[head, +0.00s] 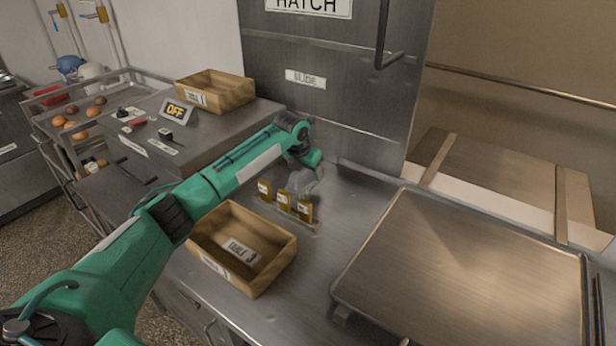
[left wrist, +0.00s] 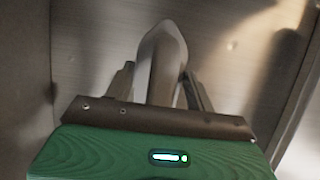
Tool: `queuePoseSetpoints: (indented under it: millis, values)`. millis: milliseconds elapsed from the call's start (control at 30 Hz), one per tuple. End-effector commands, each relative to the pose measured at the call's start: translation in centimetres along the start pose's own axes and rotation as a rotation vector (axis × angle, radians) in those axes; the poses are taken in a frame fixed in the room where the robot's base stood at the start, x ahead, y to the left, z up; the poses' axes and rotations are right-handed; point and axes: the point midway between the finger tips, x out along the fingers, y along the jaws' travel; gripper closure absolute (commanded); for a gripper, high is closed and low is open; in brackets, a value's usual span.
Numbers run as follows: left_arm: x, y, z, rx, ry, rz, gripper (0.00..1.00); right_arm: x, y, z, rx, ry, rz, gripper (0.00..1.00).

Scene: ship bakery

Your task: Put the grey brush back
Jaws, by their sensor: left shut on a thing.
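My left gripper (head: 304,178) is over the steel counter near the hatch, just behind a row of small tags. In the left wrist view the left gripper (left wrist: 158,88) is shut on a smooth grey, rounded thing, which I take to be the grey brush (left wrist: 160,52). It stands out between the two fingers. No bristles show, and in the head view the brush is too small and unclear to make out well. My right gripper is not in view.
Small yellow-brown tags (head: 284,201) stand in a row on the counter. A wooden box labelled TABLE 3 (head: 275,262) is in front of them. Bare counter (head: 352,190) lies between tags and tray.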

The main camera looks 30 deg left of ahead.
Motion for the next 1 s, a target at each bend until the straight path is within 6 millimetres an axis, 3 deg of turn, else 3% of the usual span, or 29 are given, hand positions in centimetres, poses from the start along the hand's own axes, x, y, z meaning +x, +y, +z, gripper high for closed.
queuePoseSetpoints:
  millis: [200,467,500,600,1000]
  values:
    - [2.5,0.0,-1.1,-0.001,0.002,0.000,0.70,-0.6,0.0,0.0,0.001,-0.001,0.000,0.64]
    - [2.6,0.0,-1.1,-0.001,0.001,0.000,0.70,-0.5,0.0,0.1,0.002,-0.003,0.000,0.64]
    - [2.7,0.0,-1.2,-0.001,0.002,0.000,0.43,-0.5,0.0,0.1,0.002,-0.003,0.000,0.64]
    - [2.7,0.0,-1.1,0.000,0.002,0.000,0.23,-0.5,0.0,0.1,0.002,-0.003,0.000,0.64]
    - [1.9,0.0,-1.0,0.001,0.000,0.000,0.23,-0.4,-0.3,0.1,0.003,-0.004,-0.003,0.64]
